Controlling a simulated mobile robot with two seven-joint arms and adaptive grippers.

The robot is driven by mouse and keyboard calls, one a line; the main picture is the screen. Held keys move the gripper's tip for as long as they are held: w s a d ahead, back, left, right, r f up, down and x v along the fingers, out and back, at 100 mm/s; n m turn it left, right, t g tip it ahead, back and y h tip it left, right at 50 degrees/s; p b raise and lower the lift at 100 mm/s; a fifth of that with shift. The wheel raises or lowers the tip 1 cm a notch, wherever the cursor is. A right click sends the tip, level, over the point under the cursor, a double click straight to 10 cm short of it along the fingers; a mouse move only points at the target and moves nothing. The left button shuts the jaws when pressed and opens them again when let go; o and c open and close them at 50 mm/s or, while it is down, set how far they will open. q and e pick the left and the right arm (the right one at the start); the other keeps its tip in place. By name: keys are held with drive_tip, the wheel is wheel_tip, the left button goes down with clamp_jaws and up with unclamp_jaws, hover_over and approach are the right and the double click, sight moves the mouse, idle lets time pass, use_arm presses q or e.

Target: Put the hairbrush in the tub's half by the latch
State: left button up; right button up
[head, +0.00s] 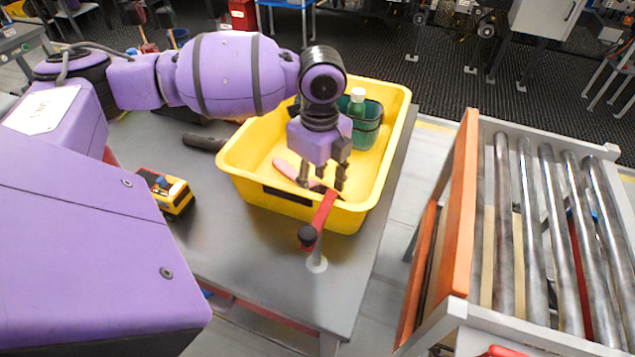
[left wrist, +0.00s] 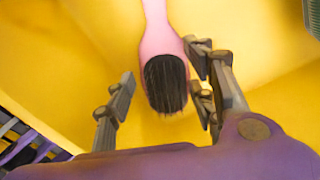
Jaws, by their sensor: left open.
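The yellow tub (head: 240,160) stands on the grey table. The pink hairbrush (head: 285,168) lies inside it, partly hidden by my gripper. In the left wrist view the hairbrush (left wrist: 165,75) points its dark bristle head down between the fingers, its handle running up out of frame. My left gripper (head: 325,186) is over the tub, fingers down and open around the brush head; it also shows in the left wrist view (left wrist: 165,100). No clear gap to the right fingertip shows.
A dark green container (head: 367,130) with a green bottle (head: 357,103) stands in the tub's far right part. A roller conveyor (head: 535,220) stands at right.

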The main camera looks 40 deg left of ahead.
use_arm(q)
wheel_tip(320, 180, up, 12)
drive_tip(key=p, duration=0.1)
drive_tip(key=shift+w, duration=0.2)
drive_tip(key=shift+f, duration=0.1)
idle(0.5)
